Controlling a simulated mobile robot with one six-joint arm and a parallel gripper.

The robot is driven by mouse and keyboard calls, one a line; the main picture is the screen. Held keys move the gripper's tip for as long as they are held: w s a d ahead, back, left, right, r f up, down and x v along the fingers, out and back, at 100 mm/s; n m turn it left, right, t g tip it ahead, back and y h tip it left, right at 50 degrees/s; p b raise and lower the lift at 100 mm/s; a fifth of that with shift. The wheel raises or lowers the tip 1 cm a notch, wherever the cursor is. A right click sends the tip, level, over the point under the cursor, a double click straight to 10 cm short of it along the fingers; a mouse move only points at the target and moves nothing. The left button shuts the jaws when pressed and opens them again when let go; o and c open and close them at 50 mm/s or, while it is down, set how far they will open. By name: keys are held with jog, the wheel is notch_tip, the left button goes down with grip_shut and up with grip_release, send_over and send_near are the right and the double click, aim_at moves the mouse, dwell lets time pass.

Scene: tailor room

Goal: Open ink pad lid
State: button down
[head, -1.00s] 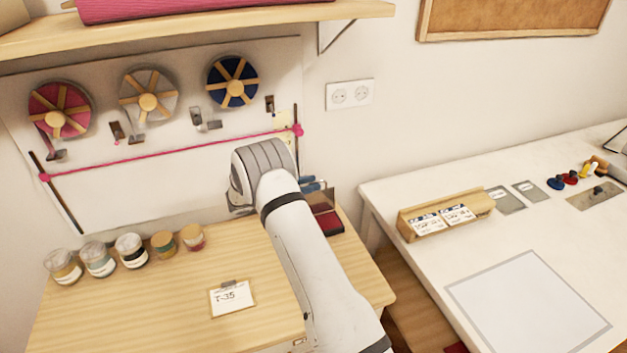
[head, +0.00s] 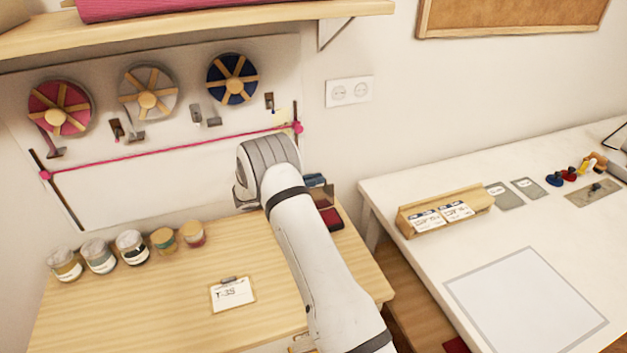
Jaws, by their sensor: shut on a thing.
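The ink pad (head: 331,218) sits near the right back edge of the wooden table, its red pad surface showing beside my arm. Its dark lid (head: 325,195) stands raised at the back of the pad, partly hidden by my arm. My gripper (head: 315,181) shows only as a small bluish part at the lid's upper edge, just right of my wrist. It is shut on the lid; the fingertips are mostly hidden.
Several jars (head: 131,247) line the back left of the wooden table (head: 150,310). A clipboard card (head: 232,293) lies left of my arm. Ribbon spools hang on the wall board above. A white table (head: 400,190) with a card holder (head: 445,210) stands at right.

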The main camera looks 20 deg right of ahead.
dwell(0.3)
jog(key=shift+w+f+b, duration=0.15)
jog(key=shift+w+b, duration=0.05)
jog(key=shift+b, duration=0.3)
jog(key=shift+w+b, duration=0.35)
jog(key=shift+w, duration=0.15)
jog(key=c, duration=1.6)
grip_release()
jog(key=shift+o, duration=0.2)
jog(key=shift+a, duration=0.15)
